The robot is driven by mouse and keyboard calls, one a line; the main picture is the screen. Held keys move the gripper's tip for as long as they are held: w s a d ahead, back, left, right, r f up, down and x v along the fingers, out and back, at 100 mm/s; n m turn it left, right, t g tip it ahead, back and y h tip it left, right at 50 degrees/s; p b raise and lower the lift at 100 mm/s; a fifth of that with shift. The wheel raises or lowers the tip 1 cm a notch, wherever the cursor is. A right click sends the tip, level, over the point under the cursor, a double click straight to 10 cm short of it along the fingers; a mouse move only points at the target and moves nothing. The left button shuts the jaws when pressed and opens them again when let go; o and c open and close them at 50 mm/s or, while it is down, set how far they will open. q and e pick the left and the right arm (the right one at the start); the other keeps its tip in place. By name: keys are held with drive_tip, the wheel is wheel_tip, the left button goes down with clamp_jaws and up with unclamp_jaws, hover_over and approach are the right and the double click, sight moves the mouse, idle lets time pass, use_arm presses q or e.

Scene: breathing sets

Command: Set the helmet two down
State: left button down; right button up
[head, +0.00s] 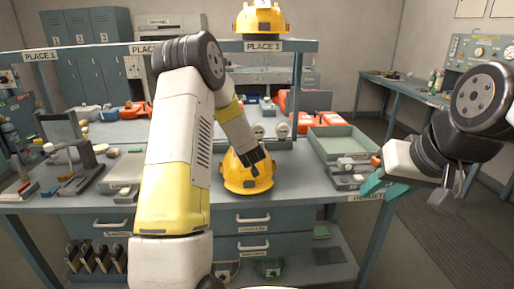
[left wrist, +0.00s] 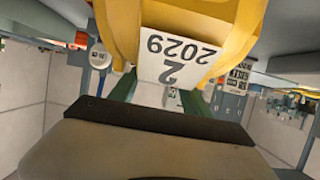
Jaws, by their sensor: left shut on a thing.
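Helmet two (head: 248,181), yellow, is upright at the bench's middle in the head view. In the left wrist view it (left wrist: 225,25) fills the top, with a white label reading 2 and 2029, upside down. My left gripper (head: 252,168) is shut on the helmet at its near upper side. I cannot tell whether its rim touches the bench top (head: 300,185). My right gripper (head: 450,188) is at the right, off the bench's right edge, with its fingers apart and nothing between them.
Another yellow helmet (head: 262,19) stands on the raised shelf above the PLACE 3 sign (head: 263,46). A grey-green tray (head: 343,144) is right of helmet two. A grey metal stand (head: 77,165) and small tools are at the left. Bare bench lies around the helmet's front.

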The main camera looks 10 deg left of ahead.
use_arm(q)
drive_tip(key=shift+c, duration=2.4)
unclamp_jaws()
drive_tip(key=shift+f, duration=0.1)
